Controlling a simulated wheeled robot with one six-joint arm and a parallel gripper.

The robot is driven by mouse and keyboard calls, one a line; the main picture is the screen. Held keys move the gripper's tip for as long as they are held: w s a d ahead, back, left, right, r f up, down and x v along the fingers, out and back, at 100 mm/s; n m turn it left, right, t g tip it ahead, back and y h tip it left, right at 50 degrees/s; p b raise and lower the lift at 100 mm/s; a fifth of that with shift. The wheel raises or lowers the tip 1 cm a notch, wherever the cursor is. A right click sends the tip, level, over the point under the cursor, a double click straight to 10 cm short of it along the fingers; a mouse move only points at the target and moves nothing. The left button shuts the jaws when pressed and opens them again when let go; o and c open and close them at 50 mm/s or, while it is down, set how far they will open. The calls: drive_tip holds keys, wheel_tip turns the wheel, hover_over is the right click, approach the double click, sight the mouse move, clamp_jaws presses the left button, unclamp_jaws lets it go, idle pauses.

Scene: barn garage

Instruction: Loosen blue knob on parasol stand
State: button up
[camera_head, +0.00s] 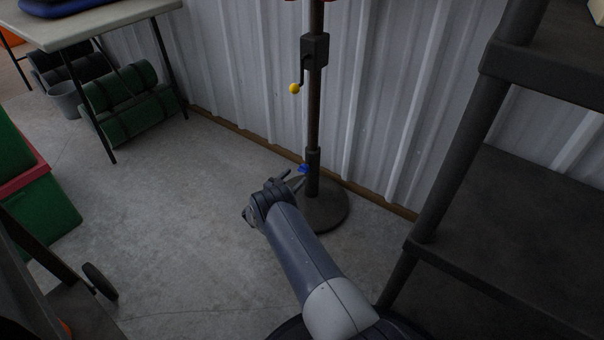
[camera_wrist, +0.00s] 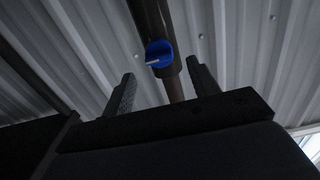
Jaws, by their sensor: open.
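The blue knob (camera_head: 303,169) sits low on the brown pole of the parasol stand (camera_head: 313,120), just above its round base (camera_head: 322,212). My gripper (camera_head: 293,177) is beside the knob, with its fingers pointing toward it. In the wrist view the blue knob (camera_wrist: 158,54) shows on the pole, ahead of and between the two open fingertips (camera_wrist: 162,72). The fingers are apart and nothing is held between them. I cannot tell whether either finger touches the knob.
A crank with a yellow handle (camera_head: 294,88) sits higher on the pole. A corrugated wall (camera_head: 240,70) stands behind. A dark shelf unit (camera_head: 500,200) stands at right. A table (camera_head: 90,25) and green rolls (camera_head: 125,100) are at back left.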

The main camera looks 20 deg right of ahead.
sight(301, 171)
drive_tip(key=shift+b+x, duration=0.9)
drive_tip(key=shift+x, duration=1.85)
drive_tip(key=shift+c, duration=0.5)
drive_tip(key=c, duration=0.9)
